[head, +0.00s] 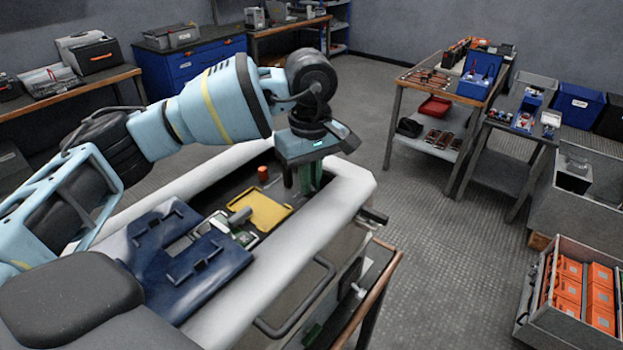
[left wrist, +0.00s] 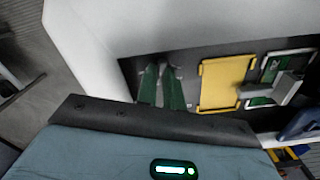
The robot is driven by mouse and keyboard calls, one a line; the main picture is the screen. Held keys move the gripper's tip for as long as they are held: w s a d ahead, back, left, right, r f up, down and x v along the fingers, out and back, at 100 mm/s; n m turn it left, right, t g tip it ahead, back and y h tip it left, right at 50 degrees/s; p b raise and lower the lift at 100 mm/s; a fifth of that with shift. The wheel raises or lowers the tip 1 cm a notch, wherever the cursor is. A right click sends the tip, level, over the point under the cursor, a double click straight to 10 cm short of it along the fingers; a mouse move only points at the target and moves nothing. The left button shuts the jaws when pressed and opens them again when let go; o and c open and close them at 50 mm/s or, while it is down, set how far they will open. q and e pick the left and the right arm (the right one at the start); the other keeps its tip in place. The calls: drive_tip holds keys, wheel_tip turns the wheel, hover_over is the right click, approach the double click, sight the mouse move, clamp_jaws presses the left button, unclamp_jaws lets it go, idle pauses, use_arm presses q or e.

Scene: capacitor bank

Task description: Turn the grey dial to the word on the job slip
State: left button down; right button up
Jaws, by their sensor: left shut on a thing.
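My left gripper (head: 308,188) reaches down into the dark recess of the white cabinet (head: 345,185), at its far right end. In the left wrist view its two green fingers (left wrist: 165,72) are close together, shut on a small grey piece at their tips, which I take to be the grey dial (left wrist: 178,72). The fingers hide most of it, so its pointer and any words around it cannot be read. No job slip can be made out. My right gripper is not in view.
In the recess are a yellow plate (head: 265,210), a red-orange cylinder (head: 263,173) and a grey handle-like part (head: 240,215). A dark blue panel (head: 205,270) lies nearer. A bar handle (head: 300,305) runs along the cabinet's front.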

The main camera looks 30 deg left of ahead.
use_arm(q)
drive_tip(key=m, duration=0.2)
drive_tip(key=shift+f+m+b, duration=0.1)
drive_tip(key=shift+m+b, duration=0.25)
drive_tip(key=shift+m, duration=0.05)
drive_tip(key=m, duration=0.2)
drive_tip(key=shift+m+b, duration=0.3)
drive_tip(key=shift+b, duration=0.05)
drive_tip(key=shift+m+b, duration=0.45)
drive_tip(key=shift+m, duration=1.25)
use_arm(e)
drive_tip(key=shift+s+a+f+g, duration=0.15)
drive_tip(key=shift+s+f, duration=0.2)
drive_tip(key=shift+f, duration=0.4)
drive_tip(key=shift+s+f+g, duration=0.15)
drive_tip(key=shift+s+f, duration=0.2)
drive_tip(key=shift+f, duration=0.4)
use_arm(q)
drive_tip(key=shift+m, duration=0.3)
drive_tip(key=c, duration=1.8)
unclamp_jaws()
wheel_tip(320, 180, up, 8)
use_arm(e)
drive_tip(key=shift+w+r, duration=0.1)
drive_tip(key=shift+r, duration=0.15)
use_arm(q)
drive_tip(key=shift+d, duration=0.1)
